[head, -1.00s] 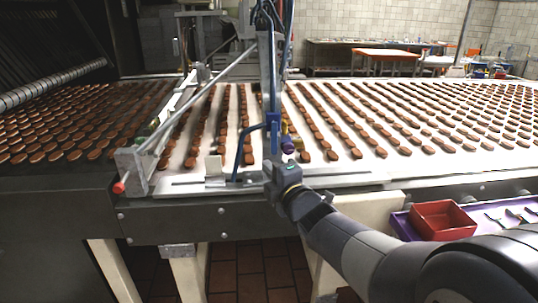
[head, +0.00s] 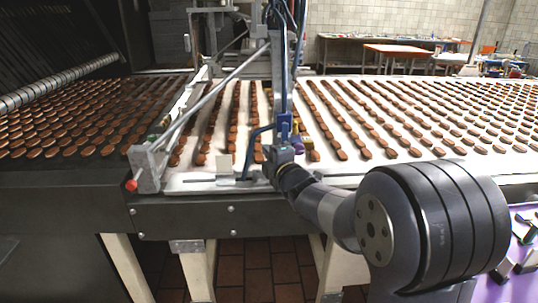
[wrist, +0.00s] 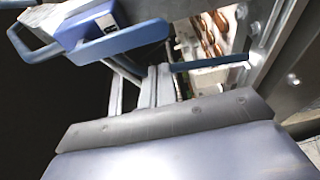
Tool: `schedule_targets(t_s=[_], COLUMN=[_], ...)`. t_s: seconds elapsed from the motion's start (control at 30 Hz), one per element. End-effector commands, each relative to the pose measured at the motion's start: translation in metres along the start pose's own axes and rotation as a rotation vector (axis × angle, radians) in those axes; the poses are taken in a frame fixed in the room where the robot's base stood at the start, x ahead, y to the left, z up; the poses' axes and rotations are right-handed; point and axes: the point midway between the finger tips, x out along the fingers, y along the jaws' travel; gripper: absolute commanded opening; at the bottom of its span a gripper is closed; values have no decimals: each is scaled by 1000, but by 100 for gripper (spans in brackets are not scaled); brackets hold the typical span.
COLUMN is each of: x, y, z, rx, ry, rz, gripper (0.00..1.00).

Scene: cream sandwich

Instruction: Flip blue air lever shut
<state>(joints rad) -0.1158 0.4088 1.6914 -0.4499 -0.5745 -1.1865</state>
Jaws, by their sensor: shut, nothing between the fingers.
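In the head view the blue valve (head: 284,124) sits low on the upright metal post, just above my gripper. My gripper (wrist: 153,72) is shut and empty, its narrow fingers just below the right part of the lever in the wrist view. I cannot tell whether they touch it. In the head view my gripper (head: 278,158) is small and its fingertips are hard to make out.
The white conveyor belt (head: 222,130) carries rows of brown biscuits behind the post. A metal frame with a red-tipped rod (head: 132,185) stands to the left. Blue tubing (wrist: 22,42) loops beside the valve. A purple surface (head: 520,262) lies at the lower right.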

Motion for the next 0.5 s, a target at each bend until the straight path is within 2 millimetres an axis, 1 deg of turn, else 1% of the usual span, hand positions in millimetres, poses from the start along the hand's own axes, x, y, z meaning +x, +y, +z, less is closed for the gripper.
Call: schedule_targets(t_s=[0.03,0.2,0.5], x=[-3,-8,-10], y=[4,2,1], z=[9,22,25], rx=[-1,0,0], ry=[-4,-3,0], rz=[0,1,2], gripper=[0,0,0])
